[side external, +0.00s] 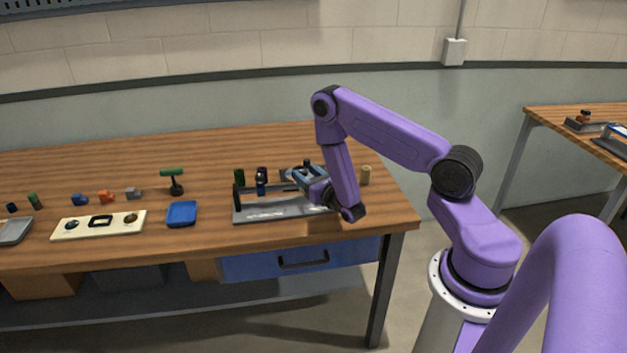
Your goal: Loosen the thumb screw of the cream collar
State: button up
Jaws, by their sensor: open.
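My gripper (290,176) is over the right part of a grey metal fixture (270,214) near the table's front right. It points left and is open. The fixture has a dark upright (236,199) at its left end, and its right end is partly hidden by my gripper and wrist. A small dark and blue part (261,183) stands at the fixture, just left of my gripper. I cannot make out a cream collar or its thumb screw; they may be hidden or too small.
Left of the fixture are a blue tray (181,214), a green-topped stand (173,182), a cream board (75,232) and several small coloured parts. A dark green cylinder (239,177) stands behind the fixture. The wooden table's (160,245) back strip is clear.

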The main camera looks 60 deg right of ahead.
jog(key=shift+v, duration=2.6)
jog(key=shift+o, duration=0.2)
